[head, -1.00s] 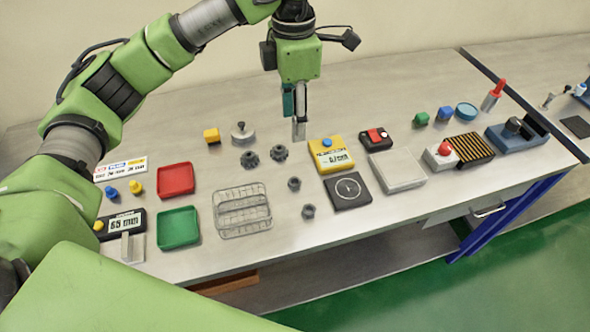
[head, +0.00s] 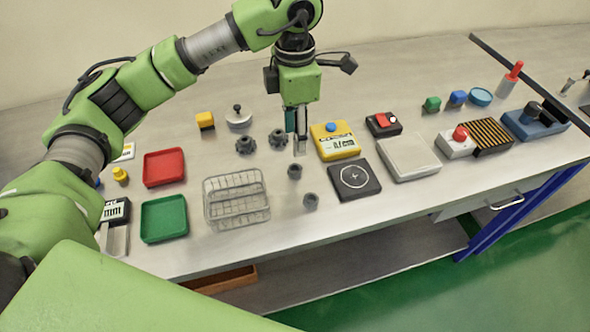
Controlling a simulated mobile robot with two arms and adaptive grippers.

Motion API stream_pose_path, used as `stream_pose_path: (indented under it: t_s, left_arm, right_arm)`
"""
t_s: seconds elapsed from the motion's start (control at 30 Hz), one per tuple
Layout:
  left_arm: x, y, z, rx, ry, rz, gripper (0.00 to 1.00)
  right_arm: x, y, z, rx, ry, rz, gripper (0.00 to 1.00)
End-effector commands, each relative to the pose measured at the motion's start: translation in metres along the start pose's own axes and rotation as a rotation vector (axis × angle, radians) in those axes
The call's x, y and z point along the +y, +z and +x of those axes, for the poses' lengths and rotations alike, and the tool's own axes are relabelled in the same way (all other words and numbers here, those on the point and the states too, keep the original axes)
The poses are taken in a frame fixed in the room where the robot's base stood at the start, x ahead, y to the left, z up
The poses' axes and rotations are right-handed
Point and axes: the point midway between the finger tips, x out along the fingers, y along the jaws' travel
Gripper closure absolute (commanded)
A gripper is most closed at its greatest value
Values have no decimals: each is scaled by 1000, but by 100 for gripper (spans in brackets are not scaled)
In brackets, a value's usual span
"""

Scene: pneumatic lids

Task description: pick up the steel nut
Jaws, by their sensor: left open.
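Two small dark grey nut-like pieces stand on the grey bench: one at the back (head: 294,171) and one nearer the front edge (head: 311,201). They look alike, and I cannot tell by material which is the steel nut. My left gripper (head: 300,146) points down, open and empty, just behind the back piece in the picture. Its fingertips appear apart from that piece; their exact height above the bench is unclear. My right gripper is not in view.
A wire basket (head: 236,199), red tray (head: 164,167) and green tray (head: 164,218) stand left. Bare bench lies in front.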

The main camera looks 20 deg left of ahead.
Motion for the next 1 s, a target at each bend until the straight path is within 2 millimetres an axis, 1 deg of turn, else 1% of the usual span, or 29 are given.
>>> stream_pose_path:
  t_s: [0.03,0.1,0.2,0.37,0.47,0.6,0.7,0.83,1.0]
  left_arm:
    - [-1,-1,10,3,-3,0,58]
    - [-1,-1,23,3,-3,2,58]
    - [0,0,37,1,-2,0,58]
    - [0,0,48,0,0,0,58]
    - [-1,-1,57,3,-2,-1,58]
    - [-2,-1,77,3,-4,0,58]
    - [-1,0,92,2,-3,-1,58]
    - [-1,0,100,0,1,0,58]
    - [0,0,100,-1,1,0,58]
  right_arm:
    - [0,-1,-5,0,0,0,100]
    - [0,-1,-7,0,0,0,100]
    - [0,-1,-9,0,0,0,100]
    - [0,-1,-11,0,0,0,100]
    - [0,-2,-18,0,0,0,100]
    - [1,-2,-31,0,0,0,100]
    - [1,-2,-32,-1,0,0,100]
    - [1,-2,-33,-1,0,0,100]
    - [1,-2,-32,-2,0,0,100]
